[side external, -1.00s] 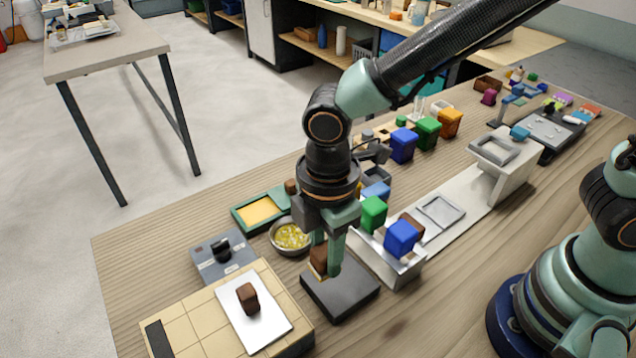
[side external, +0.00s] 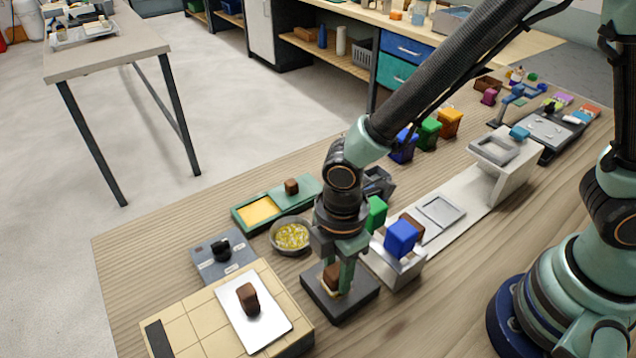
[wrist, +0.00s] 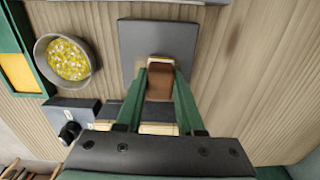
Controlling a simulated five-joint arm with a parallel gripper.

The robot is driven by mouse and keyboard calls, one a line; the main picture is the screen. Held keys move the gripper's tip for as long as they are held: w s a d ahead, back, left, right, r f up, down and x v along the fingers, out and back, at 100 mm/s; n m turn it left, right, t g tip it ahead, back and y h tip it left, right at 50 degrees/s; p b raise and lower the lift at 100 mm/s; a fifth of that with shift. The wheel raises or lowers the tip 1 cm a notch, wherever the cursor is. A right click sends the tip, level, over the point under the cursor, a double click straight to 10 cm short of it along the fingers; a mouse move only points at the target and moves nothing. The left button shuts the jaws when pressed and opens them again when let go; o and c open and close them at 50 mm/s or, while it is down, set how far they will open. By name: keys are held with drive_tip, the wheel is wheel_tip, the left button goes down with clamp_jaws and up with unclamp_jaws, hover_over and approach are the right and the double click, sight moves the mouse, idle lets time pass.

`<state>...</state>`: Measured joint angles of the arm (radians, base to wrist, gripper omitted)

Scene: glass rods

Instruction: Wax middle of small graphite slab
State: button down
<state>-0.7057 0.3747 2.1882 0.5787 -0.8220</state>
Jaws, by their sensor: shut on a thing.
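The small graphite slab (side external: 352,308) is a flat dark square lying on the wooden bench; it also shows in the wrist view (wrist: 135,38). My gripper (side external: 343,284) points down over the slab. It is shut on a brown block (side external: 332,275) with a pale lower part. The block is between the fingers in the wrist view (wrist: 160,84). It appears to be at or just above the slab's middle; I cannot tell whether it touches. The green tray (side external: 307,193) with a yellow pad (side external: 257,211) lies behind, to the left.
A metal bowl of yellow pieces (side external: 291,236) is left of the slab. A grey box with a black knob (side external: 222,262) and a tiled board (side external: 180,318) with a white plate (side external: 262,325) stand at left. A blue cube (side external: 401,238) and pale rail (side external: 462,217) stand close at right.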

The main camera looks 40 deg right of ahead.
drive_tip(key=shift+d, duration=2.4)
drive_tip(key=shift+a, duration=3.5)
drive_tip(key=shift+w+a, duration=0.1)
drive_tip(key=shift+w, duration=0.45)
drive_tip(key=shift+d, duration=3.6)
drive_tip(key=shift+s+a, duration=0.1)
drive_tip(key=shift+a, duration=3.4)
drive_tip(key=shift+a+r, duration=0.1)
drive_tip(key=shift+r, duration=0.15)
wheel_tip(320, 180, up, 8)
drive_tip(key=shift+f, duration=0.25)
